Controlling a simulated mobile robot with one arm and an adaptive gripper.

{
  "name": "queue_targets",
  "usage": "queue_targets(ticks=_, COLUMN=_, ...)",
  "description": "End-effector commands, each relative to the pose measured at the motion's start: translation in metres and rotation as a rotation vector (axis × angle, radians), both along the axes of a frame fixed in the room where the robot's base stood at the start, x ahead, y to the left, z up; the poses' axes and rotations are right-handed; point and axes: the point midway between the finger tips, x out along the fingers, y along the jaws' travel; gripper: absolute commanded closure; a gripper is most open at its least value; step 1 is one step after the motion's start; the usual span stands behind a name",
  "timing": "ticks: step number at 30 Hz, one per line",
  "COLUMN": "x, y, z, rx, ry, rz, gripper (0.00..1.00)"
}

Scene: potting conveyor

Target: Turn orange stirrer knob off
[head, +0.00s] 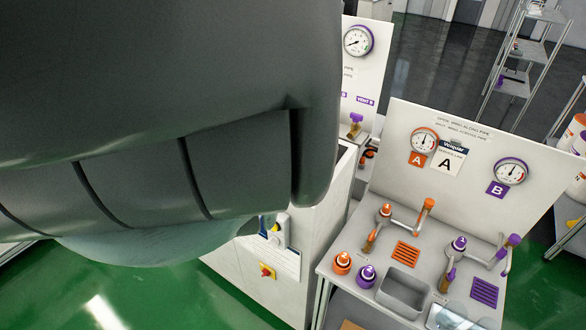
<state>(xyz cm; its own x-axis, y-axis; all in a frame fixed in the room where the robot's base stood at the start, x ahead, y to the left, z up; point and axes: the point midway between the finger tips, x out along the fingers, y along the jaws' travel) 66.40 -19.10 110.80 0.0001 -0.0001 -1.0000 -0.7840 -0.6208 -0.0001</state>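A small orange knob-like piece with a pale top (342,262) stands at the front left of the grey bench. It may be the orange stirrer knob, but its setting is too small to read. A matching purple piece (366,276) stands just right of it. An orange-topped fitting (386,211) sits farther back on the bench, with a pipe leading to an orange-handled part (428,204). My gripper is not in view. A large dark part of my arm fills the left half and hides what lies behind it.
The bench's back panel (480,130) carries gauge A (424,140) and gauge B (511,172). A grey basin (403,292) is set in the bench. Green floor (160,300) is clear in front.

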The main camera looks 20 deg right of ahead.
Motion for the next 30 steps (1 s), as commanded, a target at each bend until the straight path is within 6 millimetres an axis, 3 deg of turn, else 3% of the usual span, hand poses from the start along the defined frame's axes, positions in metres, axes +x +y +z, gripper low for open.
queue_targets(ticks=6, x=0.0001, y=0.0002, z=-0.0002, rx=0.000, ry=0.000, rz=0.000, gripper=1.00)
queue_targets(ticks=30, x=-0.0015, y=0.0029, z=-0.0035, rx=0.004, ry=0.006, rz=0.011, gripper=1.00)
